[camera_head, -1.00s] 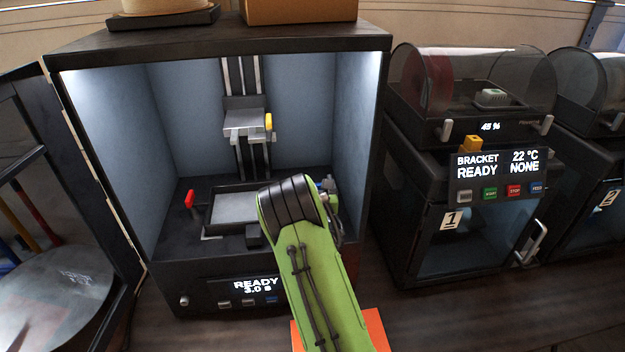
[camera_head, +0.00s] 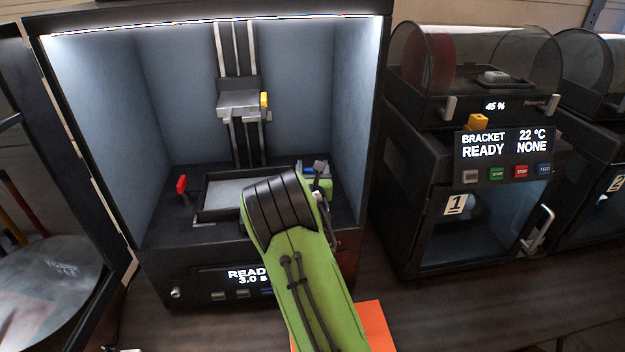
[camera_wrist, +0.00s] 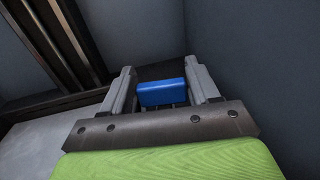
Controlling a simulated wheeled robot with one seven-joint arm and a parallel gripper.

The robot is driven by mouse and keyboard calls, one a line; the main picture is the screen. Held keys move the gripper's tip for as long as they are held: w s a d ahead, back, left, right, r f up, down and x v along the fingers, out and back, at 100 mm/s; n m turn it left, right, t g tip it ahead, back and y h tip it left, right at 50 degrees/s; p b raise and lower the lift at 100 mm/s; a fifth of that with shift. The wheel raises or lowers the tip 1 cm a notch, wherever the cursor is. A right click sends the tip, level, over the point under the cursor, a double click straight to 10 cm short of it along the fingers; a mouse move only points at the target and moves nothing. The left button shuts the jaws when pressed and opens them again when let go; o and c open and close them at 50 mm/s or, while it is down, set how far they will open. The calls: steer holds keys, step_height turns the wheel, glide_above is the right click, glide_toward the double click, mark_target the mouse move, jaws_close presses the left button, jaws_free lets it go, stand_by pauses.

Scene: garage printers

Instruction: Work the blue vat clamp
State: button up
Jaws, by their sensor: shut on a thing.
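The blue vat clamp (camera_wrist: 162,93) sits between the two fingers of my gripper (camera_wrist: 163,88) in the wrist view. My gripper is shut on it. In the head view, only a small piece of the blue clamp (camera_head: 309,170) shows at the vat's right side, past my green arm. The red clamp (camera_head: 181,185) stands upright at the vat's left. The vat (camera_head: 205,208) is a dark-rimmed tray with a pale inside, on the deck of the open resin printer. My arm hides its front right part.
The build platform (camera_head: 238,101) hangs above the vat on its column. The chamber's right wall (camera_wrist: 255,70) is close to my gripper. The printer's open door (camera_head: 70,200) is at the left. Printer 1 (camera_head: 455,210) stands at the right.

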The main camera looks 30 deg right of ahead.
stand_by(0.3)
steer(key=o, duration=1)
steer(key=shift+c, duration=0.2)
steer(key=b+v, duration=0.6)
steer(key=v, duration=0.9)
steer(key=shift+s+a+b, duration=0.2)
steer(key=shift+a+b, duration=0.05)
steer(key=shift+b, duration=0.05)
steer(key=shift+s, duration=0.1)
